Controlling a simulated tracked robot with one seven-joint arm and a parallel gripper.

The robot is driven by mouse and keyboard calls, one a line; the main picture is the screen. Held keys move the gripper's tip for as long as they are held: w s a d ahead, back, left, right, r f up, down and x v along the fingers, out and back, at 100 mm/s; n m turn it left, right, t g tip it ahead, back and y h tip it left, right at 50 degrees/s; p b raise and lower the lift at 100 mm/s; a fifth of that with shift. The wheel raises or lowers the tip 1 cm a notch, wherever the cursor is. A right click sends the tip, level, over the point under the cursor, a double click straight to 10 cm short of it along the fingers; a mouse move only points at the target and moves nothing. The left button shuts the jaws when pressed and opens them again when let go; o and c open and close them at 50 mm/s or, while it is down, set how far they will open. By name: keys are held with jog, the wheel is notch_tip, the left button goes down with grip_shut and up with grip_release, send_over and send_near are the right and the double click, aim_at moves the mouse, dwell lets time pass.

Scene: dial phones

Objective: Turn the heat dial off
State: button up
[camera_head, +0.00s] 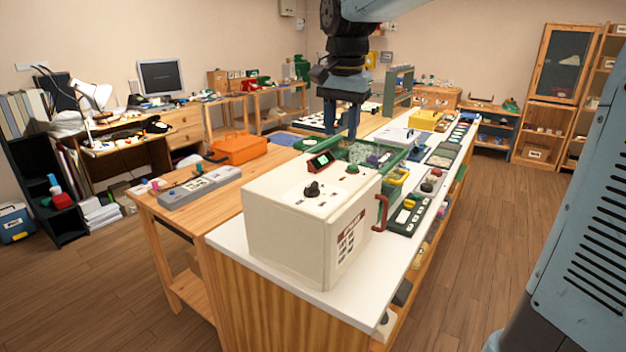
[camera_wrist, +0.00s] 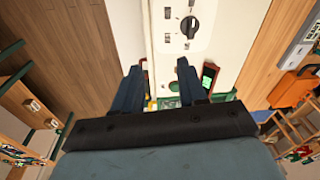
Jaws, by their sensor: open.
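The heat dial is a black knob (camera_head: 313,189) on the top face of a cream box (camera_head: 285,230) in the head view. My gripper (camera_head: 345,135) hangs pointing down, above and behind the box in the head view. In the wrist view its two blue fingers (camera_wrist: 158,70) are apart with nothing between them. The gripper does not touch the knob. The knob's exact setting is too small to read.
A small red-framed display (camera_head: 321,161) and a green button (camera_head: 352,169) sit behind the knob. A red handle (camera_head: 380,213) juts from the box's right side. A green tray (camera_head: 375,152) and a button panel (camera_head: 411,214) stand close by. The air above the box is clear.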

jog(key=m+g, duration=0.1)
jog(key=m, duration=0.1)
send_over(313, 184)
jog(key=f, duration=0.1)
notch_tip(313, 184, down, 14)
jog(key=shift+a, duration=0.15)
jog(key=shift+c, duration=0.4)
grip_shut()
jog(key=shift+d, duration=0.2)
jog(key=shift+a, duration=0.1)
